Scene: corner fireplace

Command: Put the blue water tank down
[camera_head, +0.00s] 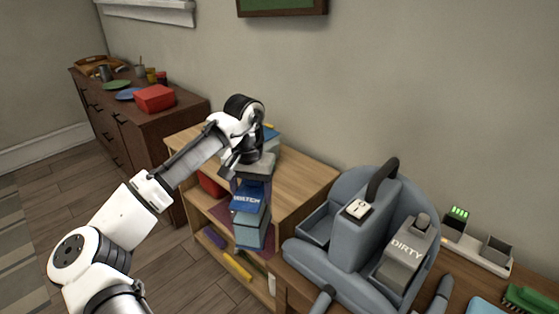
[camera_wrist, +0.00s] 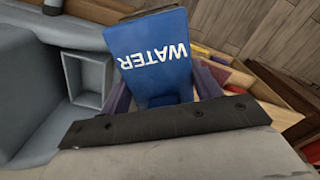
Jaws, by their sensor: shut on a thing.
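My gripper (camera_head: 250,184) is shut on the blue water tank (camera_head: 250,222), which hangs below it, in front of the low wooden shelf. The tank has a blue face with white lettering and a paler lower part. In the wrist view the tank (camera_wrist: 150,45) reads WATER upside down, and the purple fingers of my gripper (camera_wrist: 162,92) stand at its two sides.
A grey-blue cleaning machine (camera_head: 352,235) with a DIRTY tank (camera_head: 402,255) stands right, on a wooden top; its left bay (camera_head: 312,228) looks empty. The shelf top (camera_head: 302,180) is partly bare. A dark dresser (camera_head: 150,135) holds a red box (camera_head: 155,97) and dishes.

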